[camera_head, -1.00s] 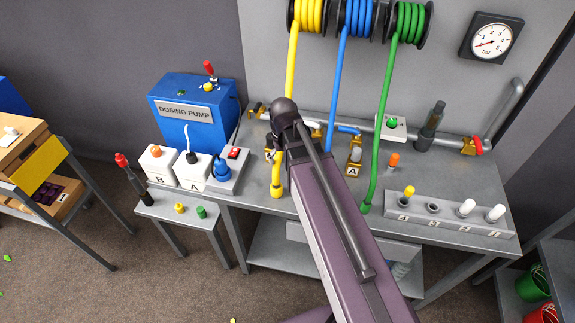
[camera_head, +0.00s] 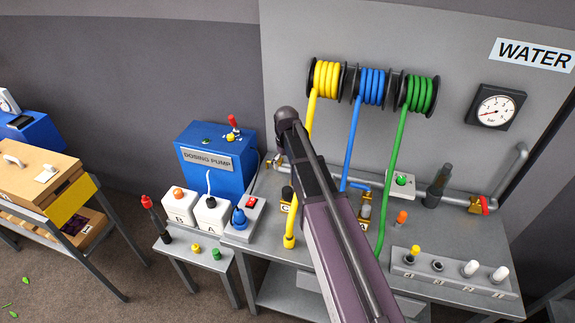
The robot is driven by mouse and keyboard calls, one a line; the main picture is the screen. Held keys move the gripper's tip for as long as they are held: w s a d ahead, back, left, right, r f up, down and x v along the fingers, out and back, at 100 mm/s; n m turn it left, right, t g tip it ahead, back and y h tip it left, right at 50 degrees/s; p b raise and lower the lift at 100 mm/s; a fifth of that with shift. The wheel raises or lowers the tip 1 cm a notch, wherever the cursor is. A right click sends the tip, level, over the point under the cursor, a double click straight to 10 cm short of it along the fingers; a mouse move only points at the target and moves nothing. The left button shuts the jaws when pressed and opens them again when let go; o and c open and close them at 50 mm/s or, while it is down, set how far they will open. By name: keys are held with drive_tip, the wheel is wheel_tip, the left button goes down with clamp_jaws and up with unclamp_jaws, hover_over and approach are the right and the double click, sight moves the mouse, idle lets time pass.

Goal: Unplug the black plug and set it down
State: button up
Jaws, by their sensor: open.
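A small black plug (camera_head: 287,193) stands upright in a brass outlet marked C (camera_head: 286,206) on the grey bench, left of my arm. My arm crosses the middle of the view from the bottom to a dark rounded joint at its upper end. My gripper does not show. The part of the bench behind my arm is hidden.
A yellow hose (camera_head: 289,228) hangs beside outlet C, with blue (camera_head: 351,150) and green (camera_head: 391,170) hoses to the right. White bottles A (camera_head: 212,218) and B (camera_head: 179,208) and a blue dosing pump (camera_head: 213,165) stand left. The front-right bench top (camera_head: 460,245) has some free room.

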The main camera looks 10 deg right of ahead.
sight(287, 189)
drive_tip(key=shift+f, duration=0.15)
wheel_tip(287, 189, down, 14)
drive_tip(key=b, duration=1.3)
drive_tip(key=shift+r+b, duration=0.25)
drive_tip(key=shift+b, duration=0.15)
clamp_jaws()
idle(0.6)
